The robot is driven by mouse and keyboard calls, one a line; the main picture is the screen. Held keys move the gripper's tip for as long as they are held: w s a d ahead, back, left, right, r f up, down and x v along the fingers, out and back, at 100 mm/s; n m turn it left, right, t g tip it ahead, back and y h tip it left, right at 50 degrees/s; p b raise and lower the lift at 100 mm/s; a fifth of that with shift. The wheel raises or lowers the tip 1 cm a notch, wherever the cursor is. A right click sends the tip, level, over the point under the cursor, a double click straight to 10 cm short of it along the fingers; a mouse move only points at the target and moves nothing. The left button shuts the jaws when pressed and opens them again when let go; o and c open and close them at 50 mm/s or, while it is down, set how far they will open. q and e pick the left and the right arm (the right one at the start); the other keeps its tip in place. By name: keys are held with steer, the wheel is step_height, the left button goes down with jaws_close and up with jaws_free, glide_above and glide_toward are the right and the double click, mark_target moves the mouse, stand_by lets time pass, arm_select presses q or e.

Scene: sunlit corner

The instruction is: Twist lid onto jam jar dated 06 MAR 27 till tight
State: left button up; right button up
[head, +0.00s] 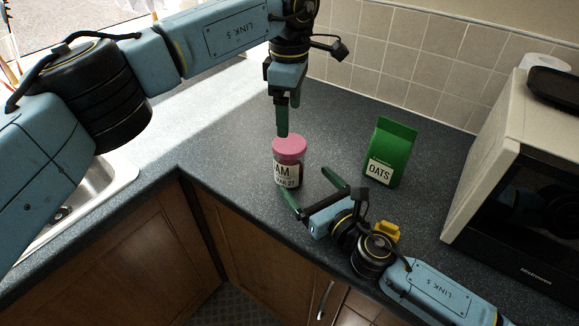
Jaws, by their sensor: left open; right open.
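The jam jar (290,170) stands upright on the dark counter, its pink lid (290,147) sitting on top. Its label is turned partly away, and I read only "AM" and an ending "27". Whether the lid is tight cannot be seen. My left gripper (283,134) points straight down at the lid from above; it is open, but seen edge-on, and I cannot tell whether its fingertips touch the lid. My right gripper (303,183) is open and low over the counter, its spread fingers pointing at the jar from the front right.
A green oats carton (391,150) stands right of the jar. A yellow object (386,230) is partly hidden behind my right arm. A microwave (520,180) fills the right side, and a sink (95,195) lies at left. The counter behind the jar is clear.

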mark_target(286, 159)
steer(key=x, duration=1)
